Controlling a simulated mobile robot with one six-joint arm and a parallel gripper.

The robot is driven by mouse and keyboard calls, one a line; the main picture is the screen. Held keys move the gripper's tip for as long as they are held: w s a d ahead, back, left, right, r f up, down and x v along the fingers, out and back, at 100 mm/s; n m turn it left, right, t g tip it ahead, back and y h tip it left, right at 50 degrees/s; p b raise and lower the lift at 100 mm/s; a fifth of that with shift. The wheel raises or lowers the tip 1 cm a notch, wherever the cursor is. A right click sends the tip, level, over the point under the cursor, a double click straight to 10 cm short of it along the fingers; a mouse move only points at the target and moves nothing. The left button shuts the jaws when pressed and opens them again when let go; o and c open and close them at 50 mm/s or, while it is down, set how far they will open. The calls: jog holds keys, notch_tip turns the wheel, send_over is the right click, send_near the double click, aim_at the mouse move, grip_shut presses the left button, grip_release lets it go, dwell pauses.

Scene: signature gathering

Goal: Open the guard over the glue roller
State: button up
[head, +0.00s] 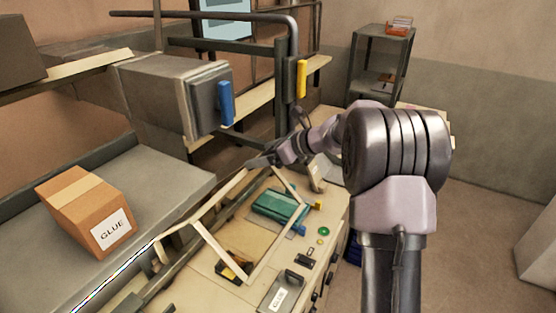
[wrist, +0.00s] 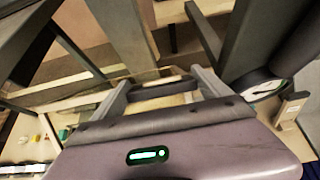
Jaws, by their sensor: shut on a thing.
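The guard (head: 222,251) is a cream frame over the pale machine bed in the head view. It stands tilted up, its upper end at my gripper (head: 262,161). In the wrist view my gripper (wrist: 160,84) has its two grey fingers either side of a dark handle bar (wrist: 163,90), and is shut on it. The arm and wrist hide part of the guard's upper end in the head view. I cannot clearly make out the glue roller. A teal block (head: 277,207) sits on the bed beneath the frame.
A cardboard glue box (head: 88,208) stands on the grey conveyor (head: 178,183) at left. A grey housing with a blue handle (head: 226,103) and a dark bent pipe (head: 220,15) are above. Buttons (head: 323,231) line the machine's right edge.

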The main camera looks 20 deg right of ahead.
jog(key=w+a+r+p, duration=0.1)
jog(key=r, duration=0.1)
jog(key=w+a+r+p, duration=0.1)
jog(key=w, duration=0.1)
jog(key=shift+w+a+r, duration=0.25)
jog(key=shift+a+r, duration=0.1)
jog(key=o, duration=1.9)
jog(key=b+v, duration=0.2)
jog(key=v, duration=1.5)
jog(key=shift+b, duration=0.35)
jog(key=shift+s+f, duration=0.1)
jog(key=shift+s, duration=0.05)
